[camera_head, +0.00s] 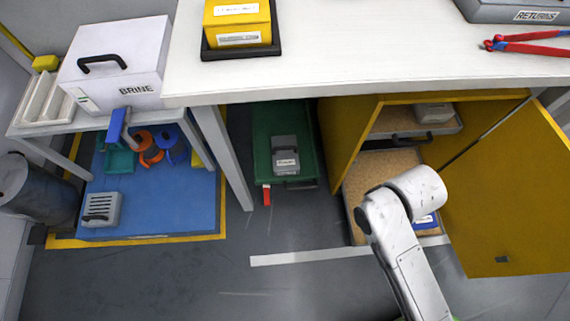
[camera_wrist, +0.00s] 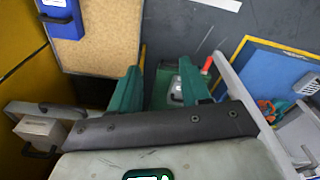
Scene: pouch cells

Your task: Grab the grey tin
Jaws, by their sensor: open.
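I cannot tell for certain which grey thing is the tin. A grey box-like tin with a pale label (camera_head: 285,155) sits in a green tray (camera_head: 262,150) on the floor under the table. It also shows in the wrist view (camera_wrist: 176,88), small and partly hidden beyond a finger. Another grey tin (camera_head: 433,112) stands on the upper shelf of the yellow cabinet, and shows at lower left in the wrist view (camera_wrist: 40,132). My gripper (camera_wrist: 163,78) has its two green fingers apart, with nothing held between them. In the head view my arm hides it.
The yellow cabinet's door (camera_head: 508,190) stands open at right. A blue box (camera_wrist: 62,18) lies on its lower shelf. The white table (camera_head: 380,45) overhangs the tray. A slotted grey box (camera_head: 101,208) sits on a blue platform (camera_head: 150,205). Front floor is clear.

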